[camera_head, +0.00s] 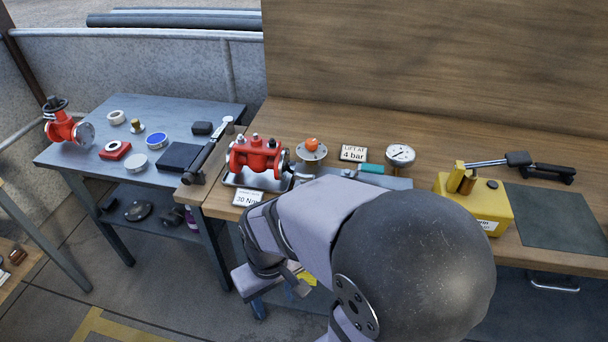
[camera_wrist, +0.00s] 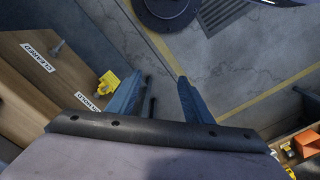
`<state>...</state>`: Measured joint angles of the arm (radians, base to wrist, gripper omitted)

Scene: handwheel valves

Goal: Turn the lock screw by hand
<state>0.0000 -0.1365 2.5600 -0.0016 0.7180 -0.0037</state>
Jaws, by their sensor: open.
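I cannot pick out the lock screw for certain in either view. In the head view a round metal flange with an orange cap (camera_head: 312,145) stands on the wooden bench, beside a "LIFT AT 4 bar" card (camera_head: 353,153). A red valve body (camera_head: 257,155) with several studs on top sits in a tray to its left. In the wrist view my gripper (camera_wrist: 160,85) is open, with two blue fingers apart and nothing between them. It hangs over the floor in front of the bench, away from the valves. In the head view my arm largely hides it.
A pressure gauge (camera_head: 400,155), a teal-handled tool (camera_head: 370,169) and a yellow hand pump (camera_head: 474,205) stand on the bench. A torque wrench (camera_head: 208,152) lies at its left end. The blue-grey table (camera_head: 90,155) holds a red handwheel valve (camera_head: 62,127) and small parts.

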